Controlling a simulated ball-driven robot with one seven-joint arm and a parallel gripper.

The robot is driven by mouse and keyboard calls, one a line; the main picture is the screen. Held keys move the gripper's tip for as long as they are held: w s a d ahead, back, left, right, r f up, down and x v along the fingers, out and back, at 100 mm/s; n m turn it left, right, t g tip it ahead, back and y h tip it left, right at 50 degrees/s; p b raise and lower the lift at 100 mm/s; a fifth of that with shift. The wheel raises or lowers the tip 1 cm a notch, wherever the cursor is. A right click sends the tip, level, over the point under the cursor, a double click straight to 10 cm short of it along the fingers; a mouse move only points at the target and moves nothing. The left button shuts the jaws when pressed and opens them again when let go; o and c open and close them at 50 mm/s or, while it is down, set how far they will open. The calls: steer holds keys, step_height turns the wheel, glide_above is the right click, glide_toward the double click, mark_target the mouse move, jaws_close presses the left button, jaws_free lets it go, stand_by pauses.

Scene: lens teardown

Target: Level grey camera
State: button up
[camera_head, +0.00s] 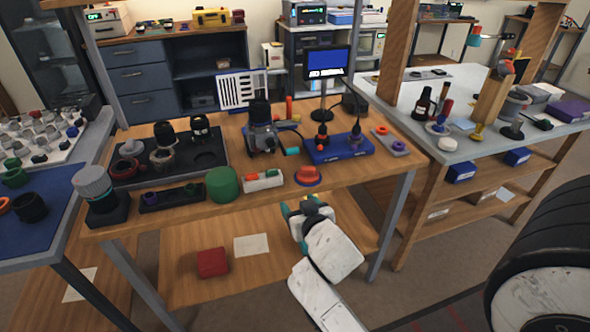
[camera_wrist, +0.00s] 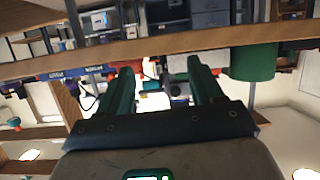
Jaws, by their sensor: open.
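The grey camera (camera_head: 262,138) stands near the middle of the wooden workbench in the head view. A dark lens barrel (camera_head: 259,112) points up from it. Whether the camera sits level or tilted is too small to tell. My gripper (camera_head: 298,208) is in front of the bench's front edge, below and to the right of the camera, apart from it. In the wrist view my gripper's two green fingers (camera_wrist: 161,82) are spread, with no held object visible between them. That view is upside down, and I cannot pick out the camera in it clearly.
A green cylinder (camera_head: 221,184), a red-topped button (camera_head: 308,175) and a white box (camera_head: 262,181) line the bench's front edge. A blue box (camera_head: 339,148) is right of the camera; a dark tray (camera_head: 125,168) with lens parts is left. The green cylinder shows in the wrist view (camera_wrist: 254,62).

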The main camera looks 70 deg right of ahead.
steer(key=w+d+r+h, duration=0.1)
steer(key=w+d, duration=0.1)
steer(key=d, duration=0.2)
steer(key=w+d+r+t+h, duration=0.1)
steer(key=w+d, duration=0.1)
steer(key=d, duration=0.2)
steer(key=w+d+r+t+h, duration=0.1)
steer(key=w+d, duration=0.1)
steer(key=d, duration=0.3)
steer(key=shift+w+r+m+h+b, duration=0.3)
steer(key=shift+w+r+m+b, duration=0.05)
steer(key=shift+m+b, duration=0.05)
steer(key=shift+s, duration=0.15)
jaws_close()
